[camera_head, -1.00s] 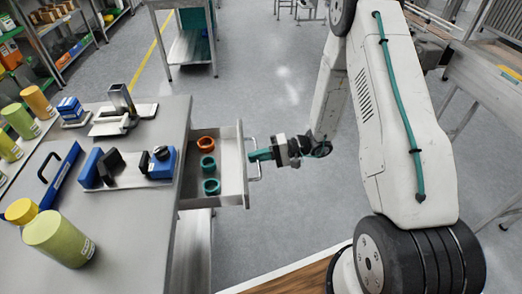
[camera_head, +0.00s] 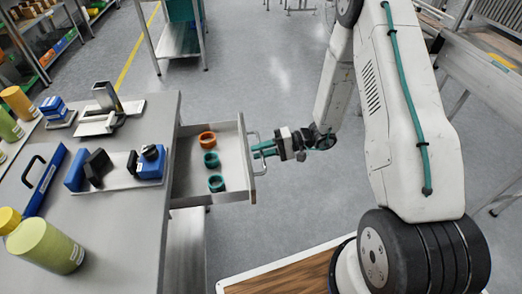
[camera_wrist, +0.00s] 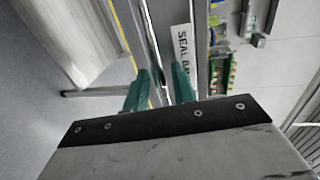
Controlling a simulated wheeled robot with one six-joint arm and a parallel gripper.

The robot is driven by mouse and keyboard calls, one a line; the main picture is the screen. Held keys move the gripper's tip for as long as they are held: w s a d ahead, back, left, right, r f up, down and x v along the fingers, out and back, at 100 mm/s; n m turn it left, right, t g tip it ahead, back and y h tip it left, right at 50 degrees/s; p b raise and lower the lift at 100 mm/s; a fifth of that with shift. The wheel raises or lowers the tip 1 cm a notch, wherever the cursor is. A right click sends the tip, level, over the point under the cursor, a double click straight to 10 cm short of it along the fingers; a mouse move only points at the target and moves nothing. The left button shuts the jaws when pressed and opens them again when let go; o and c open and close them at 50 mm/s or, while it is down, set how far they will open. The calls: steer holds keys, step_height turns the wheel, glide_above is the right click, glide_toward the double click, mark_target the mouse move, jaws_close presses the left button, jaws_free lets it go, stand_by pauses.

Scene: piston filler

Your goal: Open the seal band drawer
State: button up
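The seal band drawer (camera_head: 237,165) stands pulled well out from the counter's right side. Inside lie an orange ring (camera_head: 207,139) and two teal rings, one (camera_head: 211,160) behind the other (camera_head: 216,183). My gripper (camera_head: 264,149) is at the metal bar handle (camera_head: 257,176) on the drawer front, its teal fingers closed about the bar. In the wrist view, the fingers (camera_wrist: 160,88) stand on either side of the bar, and part of a "SEAL BA…" label (camera_wrist: 182,48) shows beside them. The exact contact is partly hidden.
The counter (camera_head: 115,220) carries blue and black fixtures (camera_head: 150,163), a blue handled tray (camera_head: 44,178) and yellow-green canisters (camera_head: 45,245). A wooden-topped platform (camera_head: 290,272) lies at the bottom. Open grey floor lies beyond the drawer.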

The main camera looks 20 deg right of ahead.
steer(key=shift+d, duration=0.15)
steer(key=v, duration=0.7)
steer(key=shift+d, duration=0.3)
steer(key=shift+r, duration=0.1)
